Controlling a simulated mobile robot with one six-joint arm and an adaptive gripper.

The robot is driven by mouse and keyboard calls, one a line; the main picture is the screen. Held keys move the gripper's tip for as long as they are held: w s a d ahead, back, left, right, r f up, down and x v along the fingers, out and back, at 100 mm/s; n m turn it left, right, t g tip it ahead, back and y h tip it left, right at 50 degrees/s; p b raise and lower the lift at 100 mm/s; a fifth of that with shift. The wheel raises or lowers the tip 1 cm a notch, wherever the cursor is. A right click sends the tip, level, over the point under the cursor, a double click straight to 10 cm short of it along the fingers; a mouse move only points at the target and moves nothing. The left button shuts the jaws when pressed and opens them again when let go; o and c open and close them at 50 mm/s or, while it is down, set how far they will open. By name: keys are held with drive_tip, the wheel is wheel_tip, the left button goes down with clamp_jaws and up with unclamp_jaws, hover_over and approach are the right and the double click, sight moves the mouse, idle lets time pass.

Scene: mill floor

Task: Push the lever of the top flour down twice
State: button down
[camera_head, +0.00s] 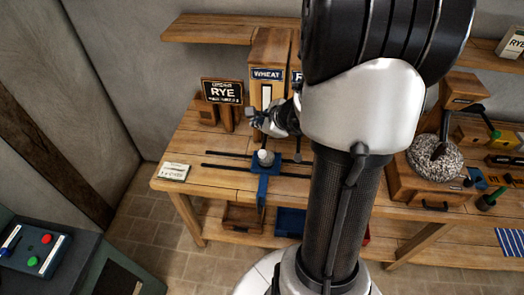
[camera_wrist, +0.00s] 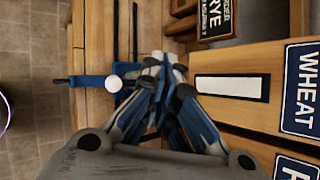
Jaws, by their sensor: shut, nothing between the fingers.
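The wheat dispenser (camera_head: 268,50) is a wooden box with a blue WHEAT label and a pale window strip. In the wrist view its label (camera_wrist: 302,90) is at the right edge. A second dispenser with an R label (camera_head: 296,76) stands to its right, mostly hidden by my arm. A dark order sign (camera_head: 222,91) reads RYE, with smaller text unclear. My gripper (camera_head: 258,120) is shut and empty in front of the wheat dispenser; its fingertips (camera_wrist: 165,62) are together in the wrist view. A thin lever with a round knob (camera_head: 298,157) hangs right of my gripper; which dispenser it belongs to is hidden.
A blue carriage (camera_head: 268,172) with a white cup (camera_head: 265,157) sits on dark rails below my gripper. A card (camera_head: 173,172) lies at the bench's left end. A stone mill (camera_head: 434,160) stands at right. A control panel (camera_head: 35,250) is at lower left.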

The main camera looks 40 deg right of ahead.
drive_tip(key=b, duration=0.7)
hover_over(261, 155)
drive_tip(key=f, duration=0.7)
drive_tip(key=shift+w+d+f, duration=0.1)
drive_tip(key=shift+w+f, duration=0.25)
drive_tip(key=shift+f, duration=0.35)
drive_tip(key=shift+f+b, duration=0.1)
drive_tip(key=shift+b, duration=0.25)
drive_tip(key=shift+f+b, duration=0.35)
drive_tip(key=shift+b, duration=0.15)
drive_tip(key=shift+f+b, duration=2.55)
drive_tip(key=shift+b, duration=0.3)
idle(2.1)
